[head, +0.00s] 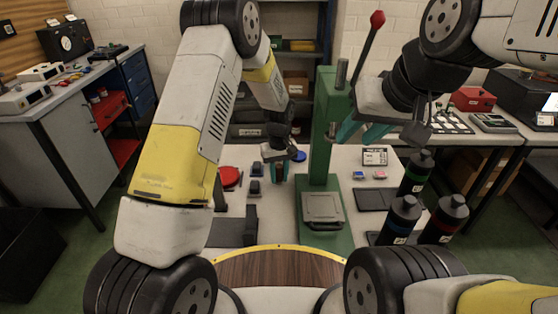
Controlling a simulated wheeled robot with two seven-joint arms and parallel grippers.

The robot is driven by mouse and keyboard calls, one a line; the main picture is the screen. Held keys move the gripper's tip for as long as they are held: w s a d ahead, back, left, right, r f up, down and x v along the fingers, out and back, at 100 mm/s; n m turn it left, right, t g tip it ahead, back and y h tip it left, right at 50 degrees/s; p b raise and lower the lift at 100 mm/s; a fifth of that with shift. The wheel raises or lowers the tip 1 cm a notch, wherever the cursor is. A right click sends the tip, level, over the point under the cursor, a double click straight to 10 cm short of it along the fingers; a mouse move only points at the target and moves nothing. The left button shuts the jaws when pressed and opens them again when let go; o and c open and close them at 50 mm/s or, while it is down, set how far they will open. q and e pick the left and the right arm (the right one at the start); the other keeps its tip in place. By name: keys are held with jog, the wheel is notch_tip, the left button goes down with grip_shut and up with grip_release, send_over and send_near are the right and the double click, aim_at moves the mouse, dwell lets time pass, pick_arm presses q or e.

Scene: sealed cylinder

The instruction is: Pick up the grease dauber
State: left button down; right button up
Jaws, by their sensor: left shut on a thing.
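My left gripper (280,172) points down over the far left part of the white work table (240,155). My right gripper (356,140) is in the air right of the green press (323,130). Its teal fingers are apart and nothing shows between them.
Several dark bottles (402,215) stand at the table's right. A red round thing (230,177) and small black blocks (255,180) lie left of my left gripper. A blue disc (299,156) is close to its right. The tall green press stands mid-table.

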aim_at(279, 166)
pick_arm(q)
jog(key=shift+r, duration=0.6)
notch_tip(279, 166, up, 2)
jog(key=shift+r, duration=0.1)
jog(key=shift+s+d+r, duration=0.1)
jog(key=shift+s+r, duration=0.05)
jog(key=shift+s, duration=0.55)
jog(key=s, duration=0.4)
jog(key=s+r, duration=0.1)
jog(key=s, duration=0.9)
jog(key=shift+s+d+r, duration=0.15)
jog(key=shift+s+d, duration=0.1)
jog(key=shift+d, duration=0.1)
